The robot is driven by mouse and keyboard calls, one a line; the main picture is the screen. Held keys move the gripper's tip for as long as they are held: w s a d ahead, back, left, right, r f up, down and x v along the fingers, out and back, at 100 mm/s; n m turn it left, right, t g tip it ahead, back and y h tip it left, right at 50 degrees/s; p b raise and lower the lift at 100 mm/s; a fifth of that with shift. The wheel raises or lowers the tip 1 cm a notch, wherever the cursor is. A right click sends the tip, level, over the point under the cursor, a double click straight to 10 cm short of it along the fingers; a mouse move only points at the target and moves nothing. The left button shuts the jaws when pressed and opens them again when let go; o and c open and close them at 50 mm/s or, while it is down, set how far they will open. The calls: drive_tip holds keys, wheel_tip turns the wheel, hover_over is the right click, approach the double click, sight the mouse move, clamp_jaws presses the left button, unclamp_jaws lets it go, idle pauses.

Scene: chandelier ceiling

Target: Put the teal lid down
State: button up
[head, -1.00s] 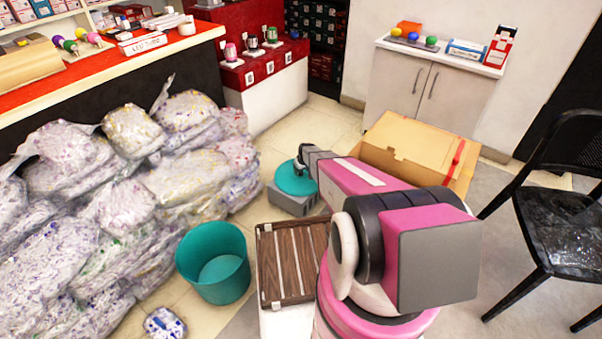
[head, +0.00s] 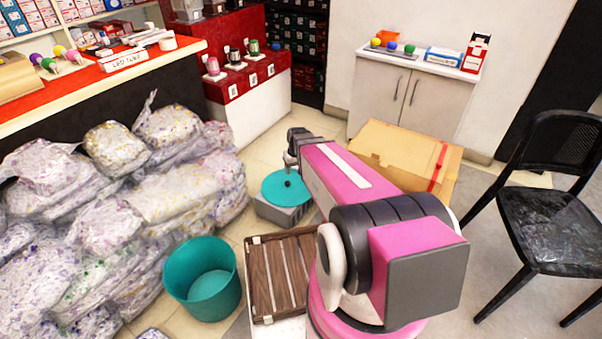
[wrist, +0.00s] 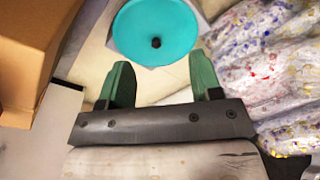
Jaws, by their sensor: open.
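The teal lid (head: 286,187) is a round disc with a small dark knob. It rests on a grey block (head: 284,213) on the floor, beyond the teal bin. In the wrist view the lid (wrist: 140,35) lies ahead of my gripper's fingertips, apart from them. My gripper (wrist: 160,75) is open, with nothing between its two green fingers. In the head view my gripper (head: 291,160) is small, above the far edge of the lid, its fingers hard to make out. The teal bin (head: 205,300) stands open and empty on the floor.
Plastic-wrapped bags (head: 130,200) are piled on the left. A brown slatted crate top (head: 282,275) is near my base. A cardboard box (head: 400,150) stands right of the lid, and a black chair (head: 550,220) at far right. Pale floor shows behind the lid.

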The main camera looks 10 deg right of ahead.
drive_tip(key=s+r+m+g, duration=0.1)
drive_tip(key=s+r+m, duration=0.1)
drive_tip(key=s+r, duration=0.7)
drive_tip(key=s, duration=0.4)
drive_tip(key=shift+s+r+h, duration=0.3)
drive_tip(key=shift+s+r, duration=0.1)
